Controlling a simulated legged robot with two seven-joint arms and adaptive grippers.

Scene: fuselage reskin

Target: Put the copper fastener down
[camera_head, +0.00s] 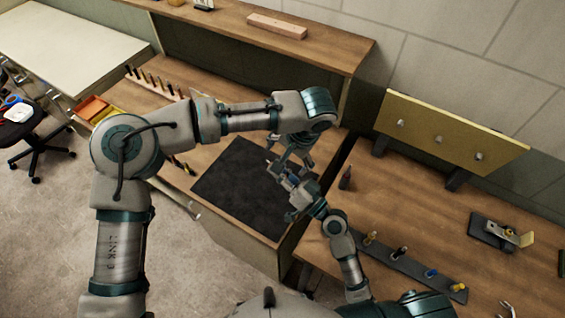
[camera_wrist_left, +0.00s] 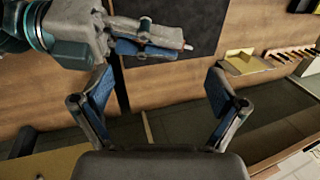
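My left gripper (camera_head: 291,152) hangs over the black mat with its fingers pointing down. In the left wrist view its two fingers (camera_wrist_left: 158,78) are spread wide with nothing between them. My right gripper (camera_head: 284,178) is just below it, over the mat's right side. In the left wrist view the right gripper (camera_wrist_left: 165,46) comes in from the upper left, beyond my left fingers, with its fingers close together. A slim fastener (camera_wrist_left: 188,46) shows as a small pale, slightly reddish tip between them. Most of it is hidden, and its copper colour is unclear.
The black mat (camera_head: 232,190) lies on the wooden bench. A dark strip (camera_head: 415,264) with several coloured pegs lies on the right bench. A yellow-green panel (camera_head: 450,132) stands behind it. A raised shelf (camera_head: 250,35) runs along the back. Orange and yellow bins (camera_head: 92,108) sit left.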

